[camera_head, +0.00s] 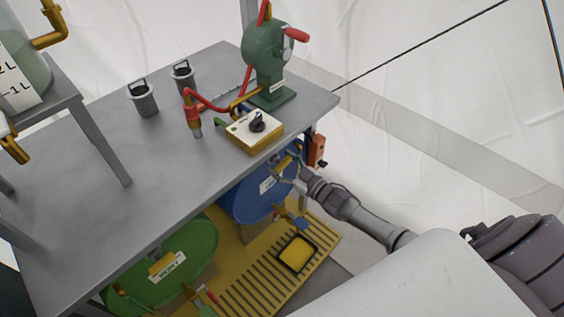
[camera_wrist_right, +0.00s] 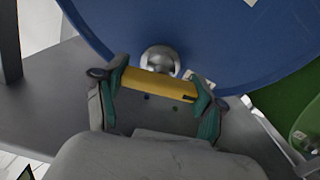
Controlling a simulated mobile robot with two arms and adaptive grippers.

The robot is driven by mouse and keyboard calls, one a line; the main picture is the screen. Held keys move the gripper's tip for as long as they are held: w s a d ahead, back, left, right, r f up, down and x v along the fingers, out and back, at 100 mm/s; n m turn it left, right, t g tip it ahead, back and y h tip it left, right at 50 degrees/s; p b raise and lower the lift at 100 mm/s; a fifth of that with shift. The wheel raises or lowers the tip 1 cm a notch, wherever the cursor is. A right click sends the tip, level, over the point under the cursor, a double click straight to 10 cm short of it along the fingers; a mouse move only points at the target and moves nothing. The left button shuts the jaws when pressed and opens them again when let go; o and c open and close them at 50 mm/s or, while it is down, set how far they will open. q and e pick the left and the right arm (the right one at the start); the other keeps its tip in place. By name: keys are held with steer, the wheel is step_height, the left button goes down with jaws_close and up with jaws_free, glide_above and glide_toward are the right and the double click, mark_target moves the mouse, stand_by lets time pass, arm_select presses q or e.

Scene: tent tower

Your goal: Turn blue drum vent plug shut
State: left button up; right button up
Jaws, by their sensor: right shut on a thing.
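The blue drum (camera_head: 245,196) lies under the grey table, its round end facing out; it also fills the top of the right wrist view (camera_wrist_right: 225,40). My right gripper (camera_head: 284,176) reaches in at the upper right of this drum face. In the right wrist view my right gripper (camera_wrist_right: 155,90) is shut on the yellow bar of the vent plug (camera_wrist_right: 158,85), with a green-padded finger at each end. A round silver fitting (camera_wrist_right: 160,58) shows just behind the bar. How far the plug is turned cannot be told. My left gripper is not in view.
A green drum (camera_head: 185,245) lies left of the blue one. A yellow slatted tray (camera_head: 250,290) is below them. The grey table (camera_head: 90,190) overhangs the drums, with a green pump (camera_head: 265,60) and a control box (camera_head: 253,130) on top. An orange box (camera_head: 317,151) hangs near the table's right corner.

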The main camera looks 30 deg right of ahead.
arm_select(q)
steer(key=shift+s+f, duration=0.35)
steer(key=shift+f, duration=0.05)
arm_select(e)
steer(key=shift+f+m, duration=0.1)
steer(key=shift+m, duration=1)
steer(key=o, duration=1.2)
steer(key=shift+c, duration=0.2)
steer(key=shift+s, duration=0.1)
steer(key=v, duration=1.2)
